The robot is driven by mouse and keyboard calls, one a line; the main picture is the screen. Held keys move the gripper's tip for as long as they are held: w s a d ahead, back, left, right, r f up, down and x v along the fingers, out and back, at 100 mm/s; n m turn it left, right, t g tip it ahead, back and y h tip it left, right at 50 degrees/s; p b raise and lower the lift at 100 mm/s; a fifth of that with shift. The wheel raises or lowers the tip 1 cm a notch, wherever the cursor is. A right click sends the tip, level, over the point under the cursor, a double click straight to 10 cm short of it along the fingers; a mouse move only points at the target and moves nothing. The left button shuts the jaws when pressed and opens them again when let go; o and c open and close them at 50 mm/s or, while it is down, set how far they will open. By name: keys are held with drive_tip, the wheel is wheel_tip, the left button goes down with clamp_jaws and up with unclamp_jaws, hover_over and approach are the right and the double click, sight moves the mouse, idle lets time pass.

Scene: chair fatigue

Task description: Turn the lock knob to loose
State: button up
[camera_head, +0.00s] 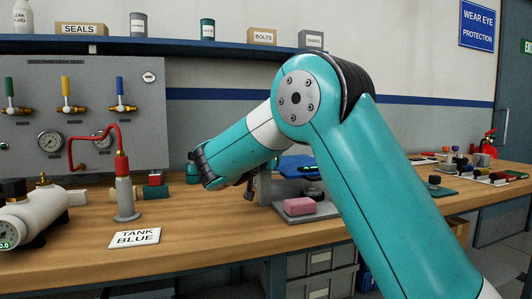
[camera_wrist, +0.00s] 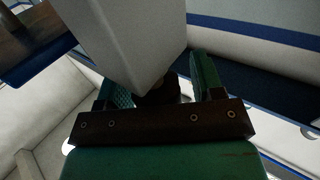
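In the wrist view my gripper (camera_wrist: 163,84) has its two green fingers apart. A dark, round, knob-like part (camera_wrist: 157,93) shows between them, partly hidden by a large grey block (camera_wrist: 130,40). A gap shows between the dark part and the right finger; contact on the left side is unclear. No marking for locked or loose is readable. In the head view my arm hides most of the gripper. A small dark part (camera_head: 249,193) shows beside a grey upright (camera_head: 263,187) on the bench; I cannot tell whether it is the knob.
A pink block (camera_head: 299,206) sits on a grey base, with a blue piece (camera_head: 297,165) behind it. The front wooden bench edge (camera_head: 200,260) is clear.

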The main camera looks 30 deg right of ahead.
drive_tip(key=c, duration=0.8)
